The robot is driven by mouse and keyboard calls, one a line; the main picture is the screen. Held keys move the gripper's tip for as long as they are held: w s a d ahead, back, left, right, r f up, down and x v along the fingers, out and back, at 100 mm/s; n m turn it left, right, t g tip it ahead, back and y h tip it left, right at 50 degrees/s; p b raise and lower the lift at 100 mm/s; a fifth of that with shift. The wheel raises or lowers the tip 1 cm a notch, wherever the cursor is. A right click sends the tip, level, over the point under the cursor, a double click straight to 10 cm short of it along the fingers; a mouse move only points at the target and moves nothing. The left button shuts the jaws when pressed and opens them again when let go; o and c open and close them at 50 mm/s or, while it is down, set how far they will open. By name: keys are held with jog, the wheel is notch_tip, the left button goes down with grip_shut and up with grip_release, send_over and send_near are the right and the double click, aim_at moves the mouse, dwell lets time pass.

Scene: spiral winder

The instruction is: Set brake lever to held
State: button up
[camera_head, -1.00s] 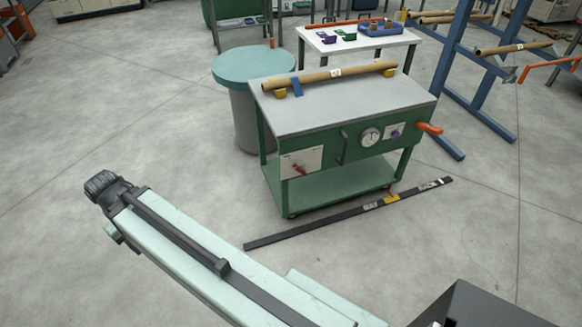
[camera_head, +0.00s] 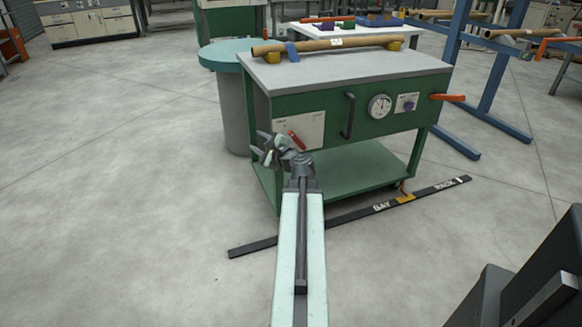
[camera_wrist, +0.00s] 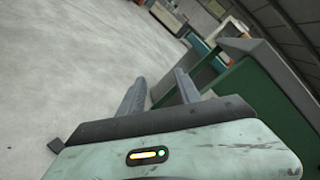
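The green winder bench (camera_head: 345,100) has a white plate with a red lever (camera_head: 297,139) on the left of its front panel. The lever is tilted; the plate's lettering is too small to read, so I cannot tell for certain that it is the brake lever. An orange handle (camera_head: 447,97) sticks out at the bench's right end. My gripper (camera_head: 262,146) is just left of the white plate in the head view and appears apart from the lever. In the wrist view my gripper (camera_wrist: 160,78) is open, with nothing between its fingers. The lever is not discernible there.
A cardboard tube (camera_head: 325,45) lies on the bench top. A black handle (camera_head: 348,115) and a gauge (camera_head: 380,106) are on the panel. A black floor strip (camera_head: 340,219) crosses in front.

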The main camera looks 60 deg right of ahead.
aim_at(292, 136)
jog(key=s+d+f+m+h+b, duration=0.4)
jog(key=s+d+m+h, duration=0.15)
jog(key=s+d, duration=0.45)
jog(key=shift+m+g+y, duration=0.25)
jog(key=shift+m+g, duration=0.15)
jog(key=shift+m, duration=0.05)
jog(key=x, duration=0.4)
jog(key=r+x, duration=0.1)
jog(key=x, duration=0.2)
jog(key=shift+d+p, duration=0.2)
jog(key=shift+p, duration=0.15)
grip_shut()
jog(key=shift+a+f, duration=0.1)
